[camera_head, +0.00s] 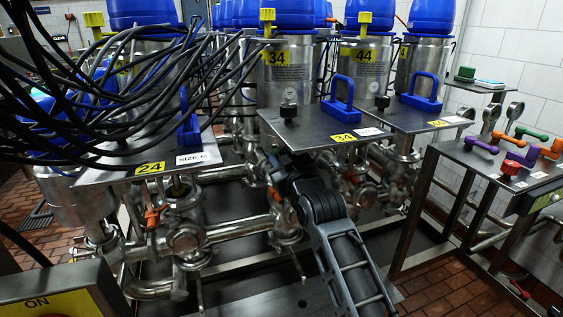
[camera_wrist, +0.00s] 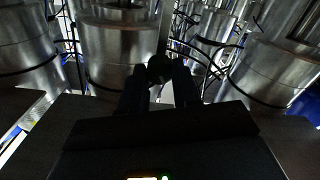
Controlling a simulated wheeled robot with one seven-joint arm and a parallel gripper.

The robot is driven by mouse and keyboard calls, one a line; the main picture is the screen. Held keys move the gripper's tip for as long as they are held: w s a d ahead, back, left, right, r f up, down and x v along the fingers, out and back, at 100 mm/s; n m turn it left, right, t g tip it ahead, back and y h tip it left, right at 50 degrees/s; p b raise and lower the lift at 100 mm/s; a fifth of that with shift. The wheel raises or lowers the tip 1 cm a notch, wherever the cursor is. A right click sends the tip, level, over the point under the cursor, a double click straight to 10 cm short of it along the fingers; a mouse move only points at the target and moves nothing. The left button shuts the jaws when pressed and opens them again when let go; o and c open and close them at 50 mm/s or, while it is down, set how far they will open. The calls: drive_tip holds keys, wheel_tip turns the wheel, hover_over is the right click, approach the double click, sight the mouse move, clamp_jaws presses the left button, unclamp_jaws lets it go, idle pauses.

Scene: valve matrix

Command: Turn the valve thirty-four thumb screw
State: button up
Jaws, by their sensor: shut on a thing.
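The steel plate (camera_head: 310,127) marked with a yellow "34" label (camera_head: 344,138) is in the middle of the head view. My gripper, at the end of my grey and black arm, reaches up to below the plate's front left edge in the head view; its fingertips are hard to make out there. In the wrist view my gripper (camera_wrist: 160,82) is shut on a small dark round knob (camera_wrist: 158,68), which appears to be the thumb screw. The knob's lower part is hidden by the fingers. Its turned angle cannot be told.
Plates marked "24" (camera_head: 150,168) and "44" (camera_head: 420,117) flank the middle one, with blue handles on top. Steel pipes and valves (camera_head: 185,240) crowd below. Black cables (camera_head: 110,90) hang at left. A bench with coloured handles (camera_head: 515,165) stands at right.

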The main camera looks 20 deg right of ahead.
drive_tip(key=n+p, duration=0.1)
drive_tip(key=n, duration=1.1)
drive_tip(key=shift+a, duration=0.1)
idle(0.4)
drive_tip(key=shift+f, duration=0.1)
drive_tip(key=o, duration=1.1)
drive_tip(key=shift+c, duration=0.2)
drive_tip(key=s, duration=0.8)
